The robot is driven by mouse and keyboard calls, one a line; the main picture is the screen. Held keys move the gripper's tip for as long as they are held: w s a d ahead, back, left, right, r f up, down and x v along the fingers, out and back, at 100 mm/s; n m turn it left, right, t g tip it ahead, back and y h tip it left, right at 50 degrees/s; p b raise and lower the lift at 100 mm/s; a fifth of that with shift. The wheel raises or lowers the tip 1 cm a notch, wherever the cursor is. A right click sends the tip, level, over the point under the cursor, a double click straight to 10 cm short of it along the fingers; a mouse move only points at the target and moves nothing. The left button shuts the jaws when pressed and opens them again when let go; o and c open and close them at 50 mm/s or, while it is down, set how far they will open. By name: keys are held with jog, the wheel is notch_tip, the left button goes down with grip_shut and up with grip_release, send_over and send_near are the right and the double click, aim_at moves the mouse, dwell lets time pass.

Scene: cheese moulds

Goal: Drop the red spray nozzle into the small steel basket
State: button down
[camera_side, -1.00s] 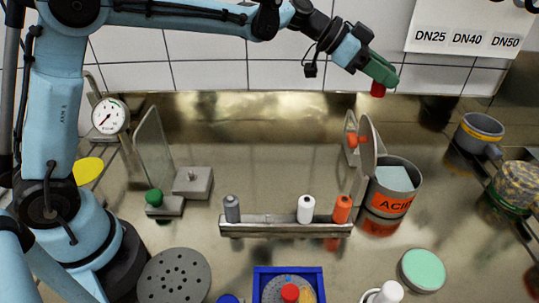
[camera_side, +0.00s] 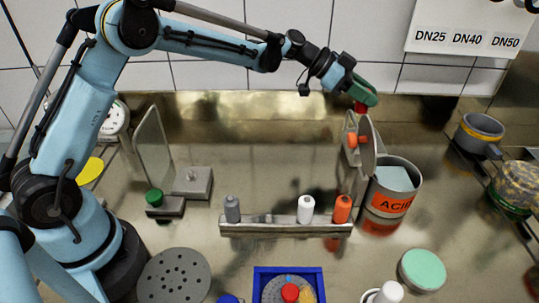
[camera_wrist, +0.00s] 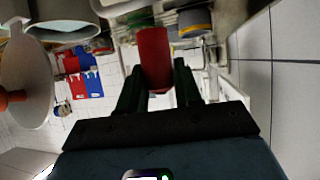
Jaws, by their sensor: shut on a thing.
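My gripper (camera_side: 364,98) is shut on a red piece, which I take to be the red spray nozzle (camera_side: 361,108). The nozzle points down from the fingertips, in the air above and slightly left of the acid bucket, near the top of the leaning grey lid. In the wrist view the nozzle (camera_wrist: 154,55) is a plain red cylinder between the two dark fingers (camera_wrist: 157,82). I cannot make out the small steel basket in either view.
A grey lid with an orange knob (camera_side: 363,133) leans upright against the acid bucket (camera_side: 391,202). A steel rack (camera_side: 285,227) holds grey, white and orange bottles. A blue tray (camera_side: 260,274) and green-topped jar (camera_side: 422,268) stand in front. The back middle is clear.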

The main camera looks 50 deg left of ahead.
jog(key=shift+f, duration=0.1)
jog(key=shift+f, duration=0.35)
jog(key=shift+f, duration=0.15)
jog(key=c, duration=0.8)
grip_release()
